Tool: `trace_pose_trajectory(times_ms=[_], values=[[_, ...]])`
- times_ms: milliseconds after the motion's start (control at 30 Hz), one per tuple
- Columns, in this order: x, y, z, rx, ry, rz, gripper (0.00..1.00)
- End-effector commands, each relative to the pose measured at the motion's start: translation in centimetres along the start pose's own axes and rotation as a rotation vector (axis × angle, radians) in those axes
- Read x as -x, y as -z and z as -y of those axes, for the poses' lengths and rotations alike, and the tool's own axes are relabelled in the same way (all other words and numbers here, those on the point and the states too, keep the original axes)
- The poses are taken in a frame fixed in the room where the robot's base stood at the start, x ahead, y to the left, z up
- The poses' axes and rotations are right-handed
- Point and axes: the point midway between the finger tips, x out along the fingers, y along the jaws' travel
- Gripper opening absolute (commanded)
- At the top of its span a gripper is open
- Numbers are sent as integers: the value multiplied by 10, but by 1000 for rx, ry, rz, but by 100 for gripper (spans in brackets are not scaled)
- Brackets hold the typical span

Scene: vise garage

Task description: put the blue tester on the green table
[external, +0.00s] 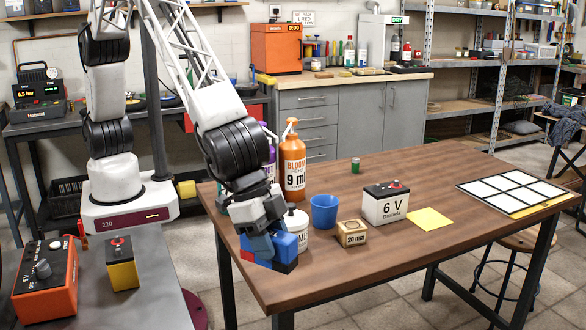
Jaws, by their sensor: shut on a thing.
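My gripper (264,238) is at the near left corner of the brown wooden table, pointing down. It is shut on a blue block-shaped thing with red on its lower part, which I take for the blue tester (286,246). The gripper partly covers the tester, and I cannot tell whether the tester touches the table top. I see no table with a green top; the brown table (400,245) and the grey bench (150,270) are the nearest surfaces.
Close by on the brown table are a white bottle (297,226), an orange spray bottle (292,165), a blue cup (324,212), a small wooden box (351,233) and a 6 V battery (386,205). A yellow sheet (429,219) and white grid (513,188) lie to the right. The front middle is clear.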

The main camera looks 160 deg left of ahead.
Motion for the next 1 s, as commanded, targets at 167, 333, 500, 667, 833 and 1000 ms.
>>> trace_pose_trajectory(times_ms=[167,333,500,667,833,1000], values=[[-8,-29,-53,-62,-26,1,8],[-15,-58,-98,-119,-49,0,8],[-21,-91,-143,-175,-72,1,8],[-25,-121,-181,-225,-93,0,8],[-28,-148,-210,-266,-110,0,8],[-29,-163,-226,-288,-120,0,8]])
